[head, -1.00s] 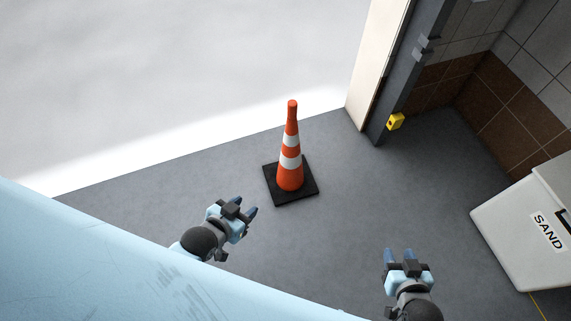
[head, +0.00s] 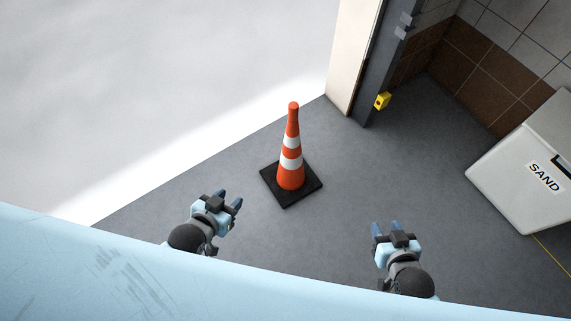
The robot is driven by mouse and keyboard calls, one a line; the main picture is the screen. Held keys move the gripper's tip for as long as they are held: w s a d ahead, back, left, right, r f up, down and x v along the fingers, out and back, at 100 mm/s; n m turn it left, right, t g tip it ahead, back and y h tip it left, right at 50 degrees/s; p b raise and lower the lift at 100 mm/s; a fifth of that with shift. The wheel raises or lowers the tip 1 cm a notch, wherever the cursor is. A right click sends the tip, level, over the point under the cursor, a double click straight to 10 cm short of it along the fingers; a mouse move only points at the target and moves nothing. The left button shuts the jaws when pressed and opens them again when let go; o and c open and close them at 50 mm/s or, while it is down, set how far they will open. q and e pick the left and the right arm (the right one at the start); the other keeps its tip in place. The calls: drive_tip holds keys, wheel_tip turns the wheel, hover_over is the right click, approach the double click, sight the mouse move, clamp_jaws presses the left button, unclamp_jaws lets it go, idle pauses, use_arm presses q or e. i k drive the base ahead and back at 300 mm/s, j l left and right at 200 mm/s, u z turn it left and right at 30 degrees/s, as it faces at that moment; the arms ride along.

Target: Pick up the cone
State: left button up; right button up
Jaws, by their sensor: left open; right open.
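Nothing hides the cone.
A dark door post (head: 374,75) with a yellow box (head: 382,101) stands behind the cone to the right. A pale bin marked SAND (head: 520,165) is at the far right by the tiled wall. The grey floor (head: 340,180) around the cone is clear.

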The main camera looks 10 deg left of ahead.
sight(290, 180)
drive_tip(key=i+j+z, duration=0.1)
drive_tip(key=j, duration=0.25)
drive_tip(key=i+j, duration=0.1)
drive_tip(key=j, duration=0.25)
drive_tip(key=i+j+z, duration=0.15)
drive_tip(key=j, duration=0.2)
drive_tip(key=i+j+z, duration=0.1)
drive_tip(key=i+j, duration=0.45)
drive_tip(key=j, duration=0.15)
